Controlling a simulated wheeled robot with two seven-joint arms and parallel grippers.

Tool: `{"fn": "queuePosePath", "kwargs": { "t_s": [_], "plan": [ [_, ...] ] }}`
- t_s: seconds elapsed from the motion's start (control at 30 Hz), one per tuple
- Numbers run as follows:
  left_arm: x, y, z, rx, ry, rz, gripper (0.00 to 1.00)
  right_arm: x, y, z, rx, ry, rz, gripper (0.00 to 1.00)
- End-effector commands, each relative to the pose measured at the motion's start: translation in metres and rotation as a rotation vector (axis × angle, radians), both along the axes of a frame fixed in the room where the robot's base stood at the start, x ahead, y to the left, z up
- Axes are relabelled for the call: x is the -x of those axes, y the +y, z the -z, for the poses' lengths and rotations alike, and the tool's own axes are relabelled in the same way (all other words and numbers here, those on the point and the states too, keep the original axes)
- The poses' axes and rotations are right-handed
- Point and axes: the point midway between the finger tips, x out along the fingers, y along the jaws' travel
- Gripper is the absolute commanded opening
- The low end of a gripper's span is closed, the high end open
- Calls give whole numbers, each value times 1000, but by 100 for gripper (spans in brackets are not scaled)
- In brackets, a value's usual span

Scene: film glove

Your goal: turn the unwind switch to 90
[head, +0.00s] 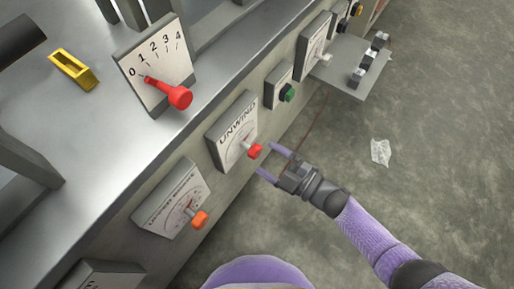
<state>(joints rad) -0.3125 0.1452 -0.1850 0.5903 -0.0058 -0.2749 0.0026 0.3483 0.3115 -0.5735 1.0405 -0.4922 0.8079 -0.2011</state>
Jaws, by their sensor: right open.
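The unwind switch is a red knob (255,151) on a panel (226,137) labelled UNWIND, on the front side of the grey machine. Its dial marks are too small to read, so I cannot tell its setting. My right gripper (267,160) is open and empty. Its two purple fingertips are close to the red knob in the picture, on its right and lower side. I cannot tell whether they touch it. My left gripper is not in view.
A large red lever (179,97) stands on a 0 to 4 scale above. An orange knob (199,219) is on a dial panel at lower left. A green button (289,92) and a shelf (337,80) are farther along. Floor (440,150) at right is mostly free, with a crumpled scrap (380,152).

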Motion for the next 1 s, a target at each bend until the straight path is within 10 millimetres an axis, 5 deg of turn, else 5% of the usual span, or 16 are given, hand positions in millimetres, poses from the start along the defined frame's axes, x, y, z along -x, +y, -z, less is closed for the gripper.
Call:
{"fn": "queuePosePath", "kwargs": {
  "t_s": [0.23,0.77,0.87,1.0],
  "plan": [
    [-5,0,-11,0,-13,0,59,29,-40,-2,1,0,1,90],
    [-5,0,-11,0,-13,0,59,33,-47,6,4,26,22,90],
    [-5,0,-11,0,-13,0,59,47,-67,49,40,230,194,90],
    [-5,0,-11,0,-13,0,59,130,-121,150,143,744,589,90]
  ]
}}
